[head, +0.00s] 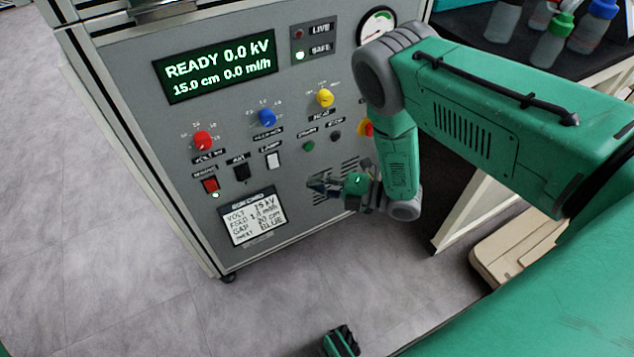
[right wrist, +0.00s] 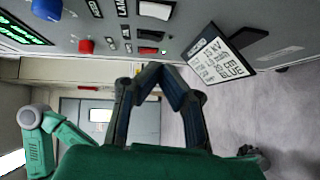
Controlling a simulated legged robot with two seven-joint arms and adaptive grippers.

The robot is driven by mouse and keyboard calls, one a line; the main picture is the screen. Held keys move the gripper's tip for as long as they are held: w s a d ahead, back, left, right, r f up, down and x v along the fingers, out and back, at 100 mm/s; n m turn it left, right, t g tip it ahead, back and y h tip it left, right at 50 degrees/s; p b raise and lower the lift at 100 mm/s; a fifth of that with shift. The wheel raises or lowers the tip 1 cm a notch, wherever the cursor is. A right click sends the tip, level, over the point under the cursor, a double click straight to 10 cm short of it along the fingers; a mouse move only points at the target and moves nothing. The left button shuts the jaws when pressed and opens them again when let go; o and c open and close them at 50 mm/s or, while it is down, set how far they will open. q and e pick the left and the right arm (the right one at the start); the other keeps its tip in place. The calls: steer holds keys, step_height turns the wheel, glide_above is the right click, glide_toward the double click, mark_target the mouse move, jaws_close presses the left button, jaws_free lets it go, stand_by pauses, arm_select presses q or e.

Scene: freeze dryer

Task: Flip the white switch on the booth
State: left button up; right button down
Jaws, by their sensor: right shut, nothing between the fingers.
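The white switch (head: 273,160) is a small rocker on the grey booth front, under a label and right of a black switch. It also shows at the top of the right wrist view (right wrist: 155,10). My right gripper (head: 315,184) is below and right of the white switch, close to the vented part of the panel, and apart from the switch. In the right wrist view its two dark fingers (right wrist: 153,68) meet at the tips, shut with nothing between them.
A card (head: 252,216) hangs below. Bottles (head: 553,40) stand at the upper right.

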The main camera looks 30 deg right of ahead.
mark_target(272, 168)
steer(key=b+x, duration=0.1)
steer(key=x, duration=0.2)
steer(key=w+d+b+x, duration=0.1)
steer(key=x, duration=0.1)
steer(key=b+x, duration=0.1)
steer(key=x, duration=0.2)
steer(key=shift+w+f, duration=0.2)
steer(key=shift+w, duration=0.8)
steer(key=shift+w, duration=0.15)
steer(key=shift+f+b, duration=0.1)
steer(key=shift+b, duration=0.2)
